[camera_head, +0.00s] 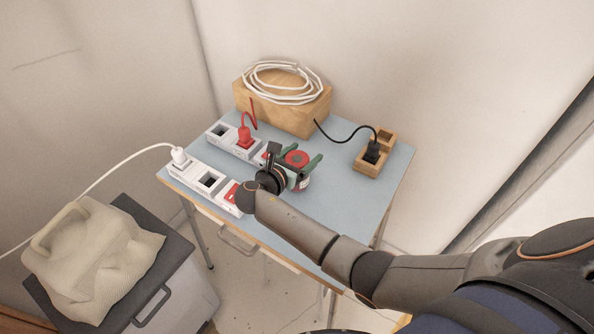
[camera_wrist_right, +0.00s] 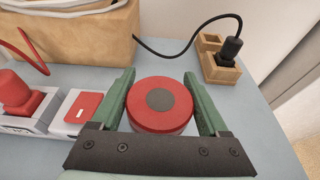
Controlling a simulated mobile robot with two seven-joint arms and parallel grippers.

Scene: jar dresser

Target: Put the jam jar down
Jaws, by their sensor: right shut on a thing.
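The jam jar (camera_head: 297,159) has a red lid with a grey disc in its middle. In the right wrist view the jar (camera_wrist_right: 161,105) stands upright between the two green fingers of my right gripper (camera_wrist_right: 160,92). In the head view my right gripper (camera_head: 304,170) is shut around the jar over the blue-topped table (camera_head: 343,187). I cannot tell whether the jar's base touches the table top. My left gripper is not in view.
Two power strips (camera_head: 198,177) with red and white plugs lie left of the jar. A wooden block (camera_head: 290,118) with a coiled white cable stands behind. A wooden socket box (camera_head: 369,164) with a black plug is at right. Blue table top between is clear.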

